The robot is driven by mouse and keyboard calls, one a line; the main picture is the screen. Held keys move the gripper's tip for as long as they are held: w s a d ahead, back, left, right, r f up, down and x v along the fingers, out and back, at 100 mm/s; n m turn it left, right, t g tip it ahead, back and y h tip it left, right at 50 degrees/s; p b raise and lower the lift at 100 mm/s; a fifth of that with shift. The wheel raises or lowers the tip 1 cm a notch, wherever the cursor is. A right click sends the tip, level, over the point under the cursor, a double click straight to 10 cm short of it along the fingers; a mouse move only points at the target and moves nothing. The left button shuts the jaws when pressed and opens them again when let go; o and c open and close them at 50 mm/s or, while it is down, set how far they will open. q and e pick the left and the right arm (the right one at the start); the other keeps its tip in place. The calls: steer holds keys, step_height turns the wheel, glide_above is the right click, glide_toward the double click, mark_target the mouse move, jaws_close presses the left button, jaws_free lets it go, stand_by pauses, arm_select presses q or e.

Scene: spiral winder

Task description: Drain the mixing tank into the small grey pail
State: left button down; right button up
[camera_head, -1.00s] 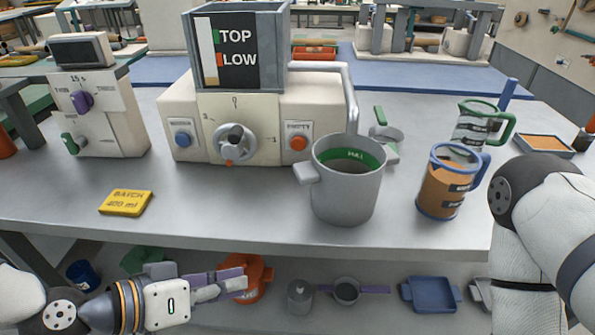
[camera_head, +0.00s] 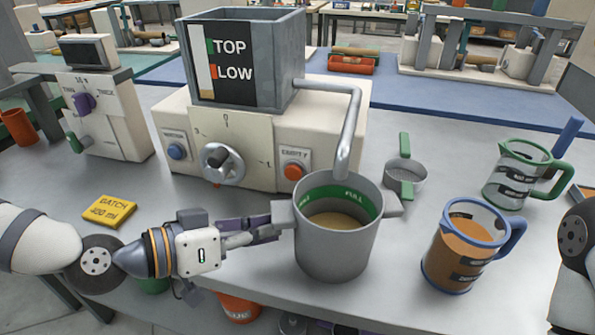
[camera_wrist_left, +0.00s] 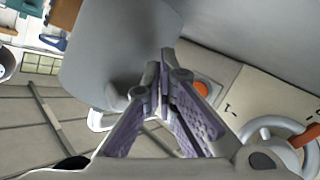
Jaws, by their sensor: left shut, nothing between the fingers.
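The mixing tank (camera_head: 268,62) is a grey open box with a TOP/LOW gauge on a cream machine (camera_head: 225,130). Its bent pipe (camera_head: 354,120) ends over the small grey pail (camera_head: 338,248), which stands upright on the table with tan liquid inside, below the green FULL band. My left gripper (camera_head: 280,225) is shut and empty beside the pail's left lug; I cannot tell whether it touches. In the left wrist view, the closed fingertips (camera_wrist_left: 163,80) are close to the grey pail wall (camera_wrist_left: 110,50). The orange button (camera_head: 293,170) and dial (camera_head: 222,164) are on the machine front. My right gripper is out of view.
A blue-rimmed jug (camera_head: 450,250) of orange-brown liquid stands right of the pail. A green-handled jug (camera_head: 515,178) and a small strainer-like cup (camera_head: 405,172) are behind. A yellow batch card (camera_head: 109,211) lies left. The table's front edge is close below the pail.

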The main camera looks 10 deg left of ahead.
mark_target(293, 172)
arm_select(q)
steer(key=shift+w+f, duration=0.1)
steer(key=shift+w+f, duration=0.1)
steer(key=shift+w, duration=0.2)
steer(key=w+b, duration=0.2)
steer(key=w, duration=0.5)
steer(key=shift+d+f+b, duration=0.1)
steer(key=shift+d+b, duration=0.05)
steer(key=shift+b, duration=0.25)
steer(key=shift+w, duration=0.45)
steer(key=shift+w+r, duration=0.1)
steer(key=shift+r, duration=0.15)
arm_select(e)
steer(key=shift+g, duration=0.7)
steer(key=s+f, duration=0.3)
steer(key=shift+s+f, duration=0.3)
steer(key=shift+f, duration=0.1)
arm_select(q)
steer(key=shift+w, duration=0.1)
steer(key=shift+w+b, duration=0.3)
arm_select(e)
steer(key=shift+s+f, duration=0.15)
arm_select(q)
steer(key=shift+w, duration=0.45)
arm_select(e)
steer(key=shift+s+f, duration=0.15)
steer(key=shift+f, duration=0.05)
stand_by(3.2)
